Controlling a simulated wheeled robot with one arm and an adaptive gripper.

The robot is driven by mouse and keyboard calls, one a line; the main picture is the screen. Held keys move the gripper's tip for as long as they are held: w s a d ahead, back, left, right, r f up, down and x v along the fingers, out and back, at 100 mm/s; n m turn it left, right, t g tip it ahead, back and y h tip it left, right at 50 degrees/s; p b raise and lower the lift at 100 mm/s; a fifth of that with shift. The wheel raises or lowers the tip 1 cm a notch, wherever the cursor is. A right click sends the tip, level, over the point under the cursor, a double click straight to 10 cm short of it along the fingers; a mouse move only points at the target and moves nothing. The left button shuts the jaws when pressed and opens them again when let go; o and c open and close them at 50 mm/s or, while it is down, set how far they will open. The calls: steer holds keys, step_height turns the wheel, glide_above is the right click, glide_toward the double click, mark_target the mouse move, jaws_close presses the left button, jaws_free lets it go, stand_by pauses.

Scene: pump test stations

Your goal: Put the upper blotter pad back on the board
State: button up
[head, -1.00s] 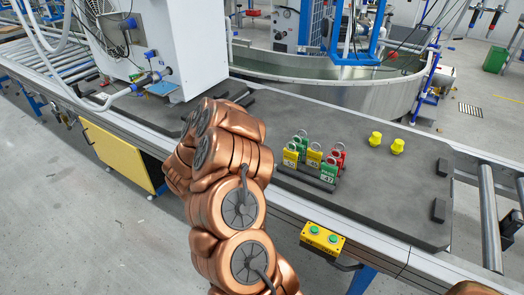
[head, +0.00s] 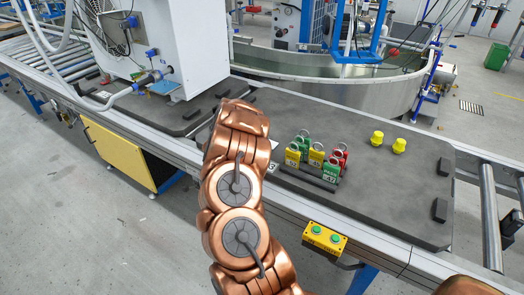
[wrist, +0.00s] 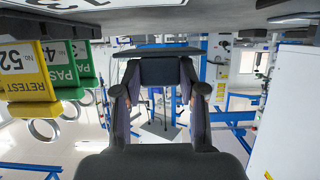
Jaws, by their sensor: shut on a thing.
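My gripper (wrist: 160,95) shows in the wrist view, with one dark finger on each side. It is shut on a dark grey blocky thing (wrist: 160,72). A flat dark bar (wrist: 155,51) sits across its far end, reaching past both fingers. I cannot confirm that this is the upper blotter pad. In the head view my copper arm hides the gripper and what it holds. I cannot make out a board for the pad in either view.
Two yellow knobs (head: 398,146) stand farther right. A white machine (head: 190,50) stands back left. A yellow button box (head: 324,238) is at the bench front.

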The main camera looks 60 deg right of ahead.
steer(key=shift+d, duration=0.3)
steer(key=shift+d+f, duration=0.15)
steer(key=shift+f, duration=1.6)
steer(key=shift+f, duration=0.2)
steer(key=shift+f, duration=0.15)
